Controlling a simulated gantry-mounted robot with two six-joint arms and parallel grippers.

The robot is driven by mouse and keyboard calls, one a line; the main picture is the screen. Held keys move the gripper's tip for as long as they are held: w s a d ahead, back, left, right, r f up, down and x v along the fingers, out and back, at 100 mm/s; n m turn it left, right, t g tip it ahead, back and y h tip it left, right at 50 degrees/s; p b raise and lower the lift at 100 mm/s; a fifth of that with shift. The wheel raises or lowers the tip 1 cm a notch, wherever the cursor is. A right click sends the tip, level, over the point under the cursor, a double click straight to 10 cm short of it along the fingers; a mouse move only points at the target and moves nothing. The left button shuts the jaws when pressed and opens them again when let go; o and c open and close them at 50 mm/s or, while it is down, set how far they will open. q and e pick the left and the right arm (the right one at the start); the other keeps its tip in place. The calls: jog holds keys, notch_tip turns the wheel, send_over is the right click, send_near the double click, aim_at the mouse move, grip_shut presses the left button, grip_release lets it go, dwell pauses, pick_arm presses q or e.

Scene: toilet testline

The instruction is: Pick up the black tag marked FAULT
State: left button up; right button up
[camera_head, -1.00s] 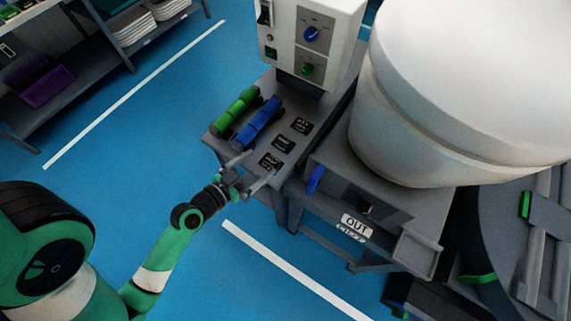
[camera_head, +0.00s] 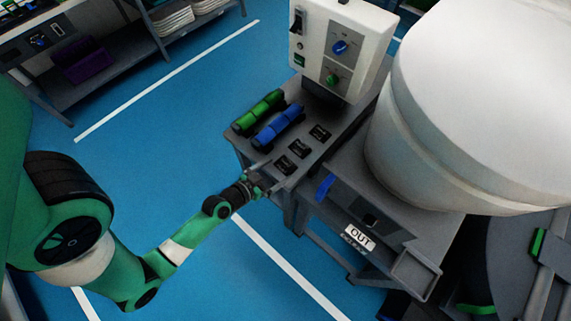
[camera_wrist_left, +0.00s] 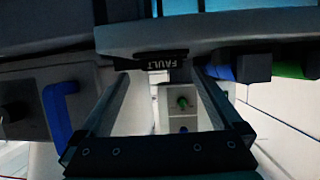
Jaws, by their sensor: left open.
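The black tag marked FAULT (camera_wrist_left: 162,61) shows in the left wrist view, at the edge of the grey bench top, in line with the gap between my fingers. In the head view several black tags lie in a row on the bench, their lettering too small to read; the nearest tag (camera_head: 285,165) is right by my left gripper (camera_head: 272,177). My left gripper is open, at the bench's front edge, and its fingers (camera_wrist_left: 160,76) frame the tag in the wrist view. I cannot tell if they touch it. My right gripper is not in view.
A green cylinder (camera_head: 258,112) and a blue cylinder (camera_head: 279,128) lie left of the tags. A control box (camera_head: 341,45) stands behind. A big white toilet bowl (camera_head: 470,110) and a blue lever (camera_head: 325,188) are to the right. Open blue floor lies left of the bench.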

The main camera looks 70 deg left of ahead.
aim_at(284, 165)
pick_arm(q)
jog(key=x, duration=0.4)
jog(key=shift+a, duration=0.2)
jog(key=c, duration=1)
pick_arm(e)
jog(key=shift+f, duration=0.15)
pick_arm(q)
jog(key=shift+r, duration=0.15)
